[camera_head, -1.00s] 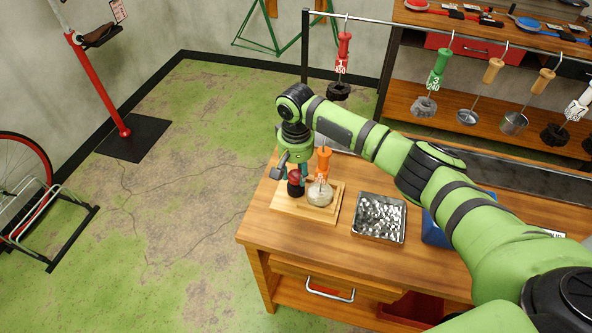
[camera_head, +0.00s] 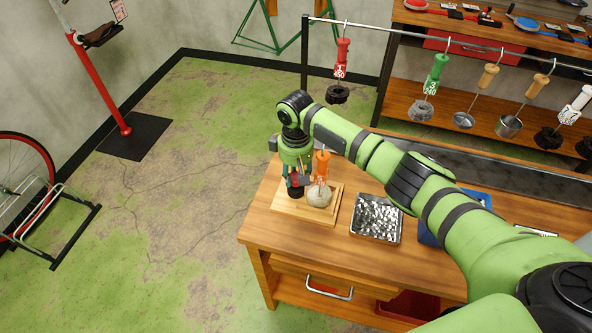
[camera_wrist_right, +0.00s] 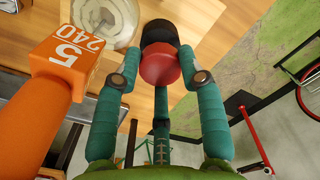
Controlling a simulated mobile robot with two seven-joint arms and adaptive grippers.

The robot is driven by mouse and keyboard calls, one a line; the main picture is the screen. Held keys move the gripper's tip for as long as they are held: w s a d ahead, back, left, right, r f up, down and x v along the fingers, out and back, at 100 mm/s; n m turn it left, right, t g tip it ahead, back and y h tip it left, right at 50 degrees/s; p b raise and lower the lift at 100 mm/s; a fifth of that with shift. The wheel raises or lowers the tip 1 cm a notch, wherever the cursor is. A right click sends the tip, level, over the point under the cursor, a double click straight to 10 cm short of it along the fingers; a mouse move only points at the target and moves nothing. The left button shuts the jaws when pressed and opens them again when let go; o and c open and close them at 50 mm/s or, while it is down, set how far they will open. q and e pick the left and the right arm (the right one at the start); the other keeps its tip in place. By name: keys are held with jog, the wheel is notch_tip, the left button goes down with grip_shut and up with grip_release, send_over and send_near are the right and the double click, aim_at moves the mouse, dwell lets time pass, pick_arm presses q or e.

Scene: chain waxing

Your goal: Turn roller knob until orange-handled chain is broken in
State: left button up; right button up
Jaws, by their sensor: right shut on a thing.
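The orange handle (camera_head: 322,167) stands upright over a round pale chain coil (camera_head: 319,197) on a wooden board. In the right wrist view the orange handle (camera_wrist_right: 50,105) bears a "5 240" label, and part of the coil (camera_wrist_right: 105,20) shows at the top. The roller knob (camera_wrist_right: 158,62) is red with a black part behind it. My right gripper (camera_wrist_right: 160,79) has its teal fingers shut on either side of the red knob. My left gripper is not in view.
The wooden board (camera_head: 285,209) lies near the bench's left corner. A metal tray (camera_head: 376,220) of small shiny pieces and a blue container (camera_head: 428,234) stand to its right. Several handled chains hang from a rail (camera_head: 430,32) behind.

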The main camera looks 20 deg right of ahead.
aim_at(296, 176)
jog(key=n, duration=0.6)
jog(key=shift+s+f+n, duration=0.15)
jog(key=shift+n, duration=0.15)
dwell(0.4)
jog(key=o, duration=1.2)
jog(key=shift+c, duration=0.2)
jog(key=shift+r, duration=0.55)
notch_tip(296, 176, up, 11)
